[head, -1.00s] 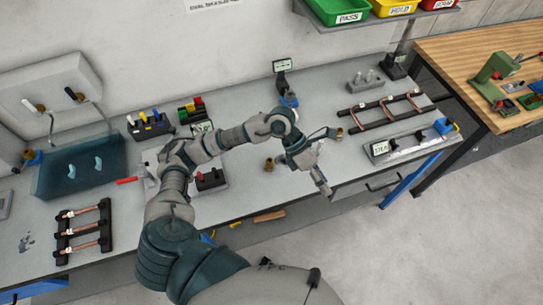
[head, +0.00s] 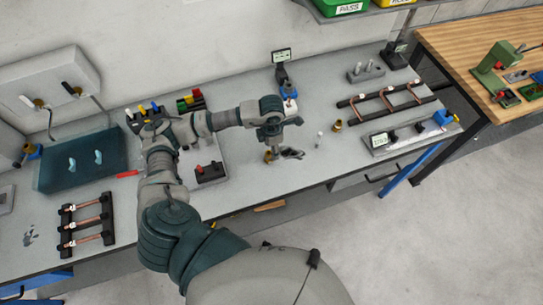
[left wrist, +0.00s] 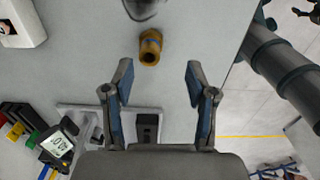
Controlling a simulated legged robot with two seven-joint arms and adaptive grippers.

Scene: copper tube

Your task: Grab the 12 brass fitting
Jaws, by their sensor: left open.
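A small brass fitting (head: 268,156) stands on the grey bench beside my left gripper (head: 292,153). A second brass fitting (head: 338,126) stands further right. No size mark is readable on either. My right gripper is in neither view.
A small pale upright piece (head: 319,140) stands between the fittings. A black rack with copper tubes (head: 388,101) and a gauge plate (head: 381,143) are to the right. A black block with a red knob (head: 209,172) is left of my gripper. The bench's front edge is close.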

